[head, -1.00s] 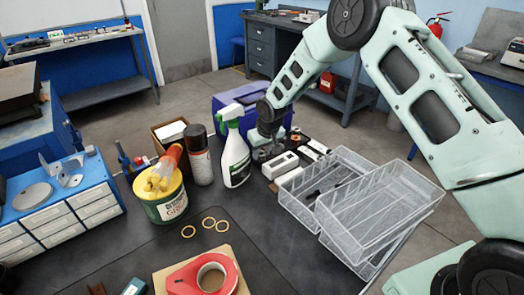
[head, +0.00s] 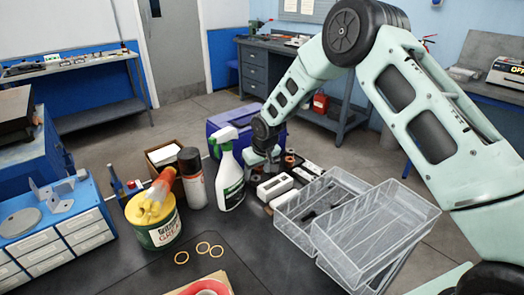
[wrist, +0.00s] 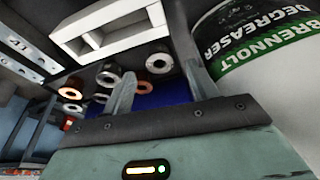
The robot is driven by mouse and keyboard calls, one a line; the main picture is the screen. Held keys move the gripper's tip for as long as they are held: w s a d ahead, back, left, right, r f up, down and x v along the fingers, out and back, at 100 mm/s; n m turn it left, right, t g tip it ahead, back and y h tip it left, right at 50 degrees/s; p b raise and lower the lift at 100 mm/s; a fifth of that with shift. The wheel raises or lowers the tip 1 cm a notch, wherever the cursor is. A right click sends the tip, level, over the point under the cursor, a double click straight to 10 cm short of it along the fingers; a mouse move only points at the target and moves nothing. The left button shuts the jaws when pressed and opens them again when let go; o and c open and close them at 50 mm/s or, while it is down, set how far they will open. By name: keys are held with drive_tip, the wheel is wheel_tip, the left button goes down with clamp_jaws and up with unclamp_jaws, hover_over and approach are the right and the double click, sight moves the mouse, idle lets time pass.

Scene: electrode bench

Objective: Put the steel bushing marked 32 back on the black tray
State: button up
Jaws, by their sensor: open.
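My gripper (head: 264,168) hangs behind the white boxes and just right of the spray bottle in the head view. In the wrist view my gripper (wrist: 161,92) has its two fingers apart, with nothing seen held between them. Several steel and copper-coloured rings lie beyond the fingers; a steel bushing (wrist: 159,63) and a copper-coloured ring (wrist: 143,88) show there. In the head view a copper-coloured ring (head: 290,160) shows right of my gripper. No number 32 is readable on any bushing. The dark surface under the rings cannot be told for sure as the black tray.
The spray bottle (head: 229,180), labelled degreaser in the wrist view (wrist: 262,45), stands close beside my right-hand finger there. A white box (head: 274,187) and clear bins (head: 375,225) stand in front and right. A blue crate (head: 220,122) is behind.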

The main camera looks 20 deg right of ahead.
drive_tip(key=b+v, duration=0.1)
drive_tip(key=v, duration=1.4)
drive_tip(key=shift+s+d+r, duration=0.1)
drive_tip(key=shift+s, duration=0.05)
wheel_tip(320, 180, up, 5)
drive_tip(key=p, duration=0.3)
drive_tip(key=shift+p, duration=0.4)
